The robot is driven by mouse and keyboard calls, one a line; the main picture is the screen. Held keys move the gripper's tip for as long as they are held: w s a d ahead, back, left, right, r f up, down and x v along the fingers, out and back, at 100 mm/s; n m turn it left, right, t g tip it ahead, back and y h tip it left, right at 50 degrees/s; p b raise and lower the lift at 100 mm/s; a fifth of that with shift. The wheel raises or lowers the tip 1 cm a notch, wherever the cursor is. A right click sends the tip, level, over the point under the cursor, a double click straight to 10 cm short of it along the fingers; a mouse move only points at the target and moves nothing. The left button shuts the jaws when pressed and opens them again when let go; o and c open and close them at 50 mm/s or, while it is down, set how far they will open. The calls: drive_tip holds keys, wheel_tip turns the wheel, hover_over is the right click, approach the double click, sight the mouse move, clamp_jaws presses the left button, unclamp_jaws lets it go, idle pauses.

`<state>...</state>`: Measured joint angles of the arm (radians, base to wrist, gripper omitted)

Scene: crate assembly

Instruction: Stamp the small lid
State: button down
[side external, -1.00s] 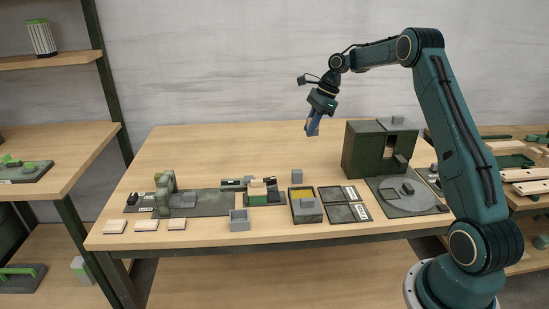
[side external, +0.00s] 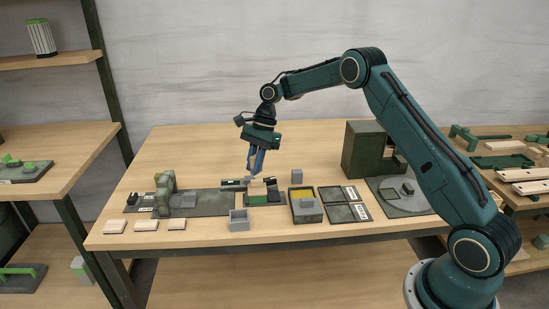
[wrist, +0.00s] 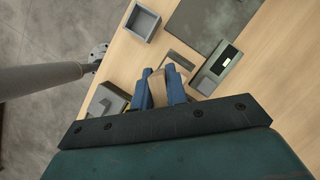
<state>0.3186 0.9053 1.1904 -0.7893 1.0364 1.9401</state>
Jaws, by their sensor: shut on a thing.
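My gripper (side external: 253,174) points down over the small fixture (side external: 264,199) near the table's front middle. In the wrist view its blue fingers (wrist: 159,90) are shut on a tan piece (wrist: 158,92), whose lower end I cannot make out. A pale wooden block (side external: 257,187) sits on the fixture, above a green strip, just below the fingertips; I cannot tell whether they touch. Three pale lid-like plates lie at the front left; the smallest (side external: 177,225) is the rightmost. A grey box with a yellow inside (side external: 303,193) stands right of the fixture.
An open grey tray (side external: 239,222) stands in front of the fixture, also in the wrist view (wrist: 142,22). A grey-green arched device (side external: 165,187) stands left on a dark base. A dark green cabinet (side external: 365,150) stands at the right. The table's back is clear.

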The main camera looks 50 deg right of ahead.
sight(256, 192)
drive_tip(key=shift+s+f, duration=0.1)
drive_tip(key=shift+f, duration=3)
drive_tip(key=shift+f, duration=0.6)
idle(3.8)
drive_tip(key=shift+r, duration=0.2)
